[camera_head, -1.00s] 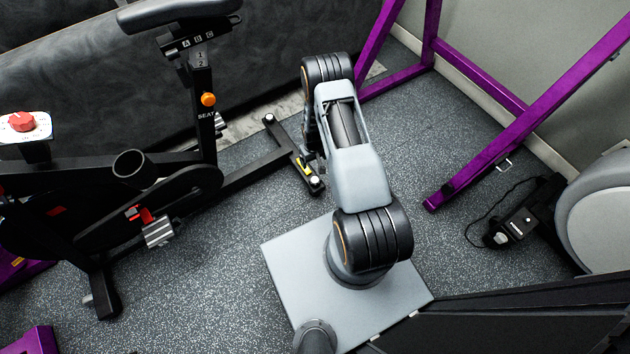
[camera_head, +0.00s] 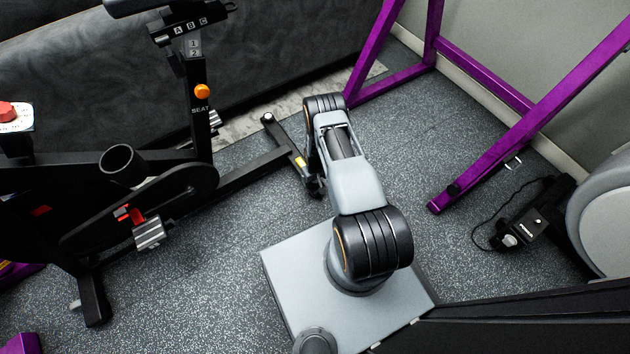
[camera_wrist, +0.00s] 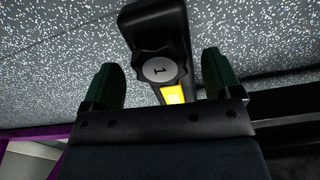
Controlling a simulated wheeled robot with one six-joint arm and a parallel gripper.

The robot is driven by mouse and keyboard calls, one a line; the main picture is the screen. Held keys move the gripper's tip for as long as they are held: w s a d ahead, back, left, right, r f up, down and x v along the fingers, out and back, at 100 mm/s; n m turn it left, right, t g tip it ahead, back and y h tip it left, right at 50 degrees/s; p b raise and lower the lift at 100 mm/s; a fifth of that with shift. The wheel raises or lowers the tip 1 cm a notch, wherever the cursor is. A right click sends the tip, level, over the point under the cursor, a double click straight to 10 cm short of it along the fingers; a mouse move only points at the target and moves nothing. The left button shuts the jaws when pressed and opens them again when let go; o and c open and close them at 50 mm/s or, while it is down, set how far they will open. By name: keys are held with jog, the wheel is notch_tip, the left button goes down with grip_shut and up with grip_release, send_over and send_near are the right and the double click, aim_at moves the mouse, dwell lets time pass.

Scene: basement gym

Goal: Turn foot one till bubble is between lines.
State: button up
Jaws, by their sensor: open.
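Foot one (camera_wrist: 160,69) is a dark lobed knob with a grey cap marked "1", in the wrist view. It sits on the black rear bar (camera_wrist: 152,22) of the exercise bike. A yellow level (camera_wrist: 173,95) lies just below the knob, partly cut off by my gripper's body; I cannot make out its bubble or lines. My gripper (camera_wrist: 162,75) is open, with one green finger on each side of the knob, visibly apart from it. In the head view the yellow level (camera_head: 300,162) shows on the bar, and my arm hides most of the foot and gripper.
The bike frame (camera_head: 250,175) stands to the left, with a pedal (camera_head: 148,232) sticking out. A purple rack (camera_head: 490,155) stands to the right. A black device with a cord (camera_head: 525,222) lies at the far right. Speckled floor between is clear.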

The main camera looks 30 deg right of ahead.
jog(key=shift+f, duration=0.3)
jog(key=c, duration=0.9)
jog(key=n+b, duration=0.2)
jog(key=n, duration=0.1)
jog(key=shift+f+n, duration=0.1)
jog(key=shift+n, duration=0.2)
jog(key=shift+n+b, duration=0.85)
jog(key=shift+n, duration=1.35)
